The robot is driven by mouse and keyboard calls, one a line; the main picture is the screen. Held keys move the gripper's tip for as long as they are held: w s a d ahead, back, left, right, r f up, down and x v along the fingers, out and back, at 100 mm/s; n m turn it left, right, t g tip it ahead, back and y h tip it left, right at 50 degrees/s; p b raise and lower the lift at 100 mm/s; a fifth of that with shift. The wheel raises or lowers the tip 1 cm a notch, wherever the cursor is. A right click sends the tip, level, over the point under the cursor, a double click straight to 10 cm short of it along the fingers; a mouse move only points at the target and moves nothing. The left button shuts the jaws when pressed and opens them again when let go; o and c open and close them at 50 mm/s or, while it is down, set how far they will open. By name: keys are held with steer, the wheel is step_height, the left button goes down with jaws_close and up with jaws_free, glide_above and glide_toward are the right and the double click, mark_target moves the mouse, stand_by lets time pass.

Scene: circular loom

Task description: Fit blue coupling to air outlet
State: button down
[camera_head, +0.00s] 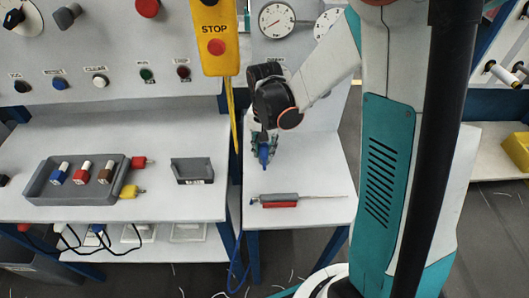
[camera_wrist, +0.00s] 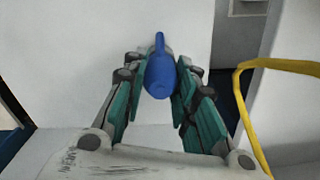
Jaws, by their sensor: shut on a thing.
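My gripper (camera_head: 263,150) is shut on a blue coupling (camera_head: 264,156) and holds it above the small right-hand table. In the wrist view the coupling (camera_wrist: 160,76) sits between the green finger pads of my gripper (camera_wrist: 160,88). Its rounded wide end faces the camera and a narrow blue tail points up. A bit of grey shows behind it, but its far end is mostly hidden. I cannot tell which fitting is the air outlet in either view.
A grey tray (camera_head: 99,198) with several coloured pieces stands on the left table, near a small dark bin (camera_head: 192,171). A grey-and-red tool (camera_head: 280,200) lies on the right table. A yellow STOP pendant (camera_head: 215,38) hangs left of my gripper. Gauges (camera_head: 276,20) are behind.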

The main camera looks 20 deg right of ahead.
mark_target(265, 146)
steer(key=shift+r, duration=0.25)
steer(key=shift+r+p, duration=0.3)
steer(key=shift+p, duration=0.05)
steer(key=shift+r, duration=0.15)
steer(key=shift+r+p, duration=1.15)
steer(key=shift+r, duration=0.4)
steer(key=shift+f, duration=0.1)
